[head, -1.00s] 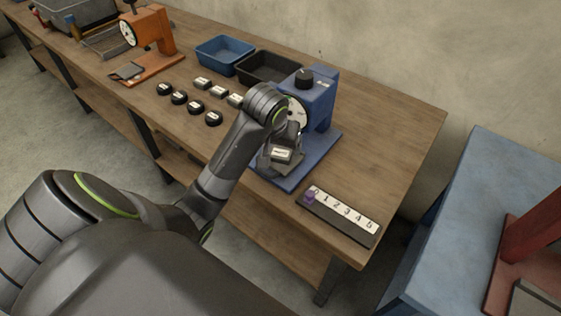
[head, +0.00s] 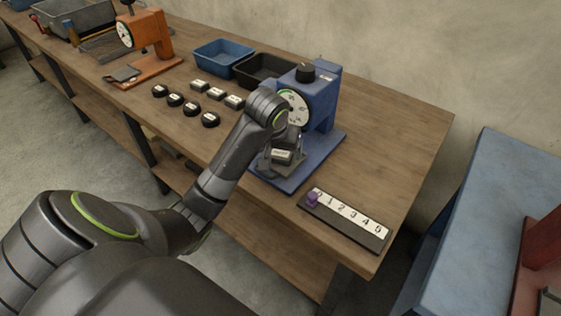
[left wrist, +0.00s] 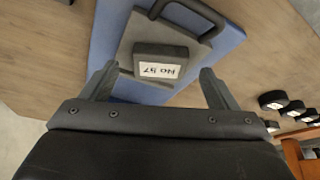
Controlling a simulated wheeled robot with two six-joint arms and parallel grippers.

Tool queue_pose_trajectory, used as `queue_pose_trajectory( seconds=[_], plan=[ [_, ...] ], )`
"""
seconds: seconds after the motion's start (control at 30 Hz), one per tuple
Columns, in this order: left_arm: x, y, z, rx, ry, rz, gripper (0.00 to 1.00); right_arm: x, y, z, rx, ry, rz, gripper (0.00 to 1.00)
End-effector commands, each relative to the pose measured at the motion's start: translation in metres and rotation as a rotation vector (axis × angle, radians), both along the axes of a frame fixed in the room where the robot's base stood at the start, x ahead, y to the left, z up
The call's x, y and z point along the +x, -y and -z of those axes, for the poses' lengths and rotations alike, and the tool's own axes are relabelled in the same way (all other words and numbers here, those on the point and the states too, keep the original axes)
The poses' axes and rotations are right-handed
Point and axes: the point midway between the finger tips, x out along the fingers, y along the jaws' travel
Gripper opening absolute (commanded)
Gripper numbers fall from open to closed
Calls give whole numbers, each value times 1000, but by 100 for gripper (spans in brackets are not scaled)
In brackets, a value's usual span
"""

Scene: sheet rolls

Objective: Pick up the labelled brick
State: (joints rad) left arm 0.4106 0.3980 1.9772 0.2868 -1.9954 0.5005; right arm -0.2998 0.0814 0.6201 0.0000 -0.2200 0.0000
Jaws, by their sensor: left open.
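The labelled brick (left wrist: 165,64) is a dark block with a white label that seems to read "No 57". It sits on the grey plate (left wrist: 205,48) of the blue dial device; the brick also shows in the head view (head: 282,156). My left gripper (left wrist: 158,82) is open, with one finger on each side of the brick and a gap to both. In the head view my left arm hides part of the device and the gripper's fingers. My right gripper is in neither view.
The blue device (head: 322,110) stands on the wooden bench beside a numbered strip (head: 345,220) with a purple peg (head: 312,199). Left are several small labelled blocks (head: 200,86) and round dark pieces (head: 176,100). Blue (head: 222,56) and black trays (head: 262,70) stand behind.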

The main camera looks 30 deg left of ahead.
Motion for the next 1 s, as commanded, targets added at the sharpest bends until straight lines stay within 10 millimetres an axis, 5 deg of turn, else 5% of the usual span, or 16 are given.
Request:
queue_pose_trajectory(
  seconds=[0.1, 0.33, 0.77, 1.0],
  plan=[
    [5, -1, 16, -2, -5, -1, 82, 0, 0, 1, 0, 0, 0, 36],
    [6, -2, 17, -1, -2, 0, 82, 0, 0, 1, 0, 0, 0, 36],
    [6, -2, 17, -1, -2, 0, 29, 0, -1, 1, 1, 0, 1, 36],
    [6, -2, 16, -1, -2, 0, 29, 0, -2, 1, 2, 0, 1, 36]
  ],
)
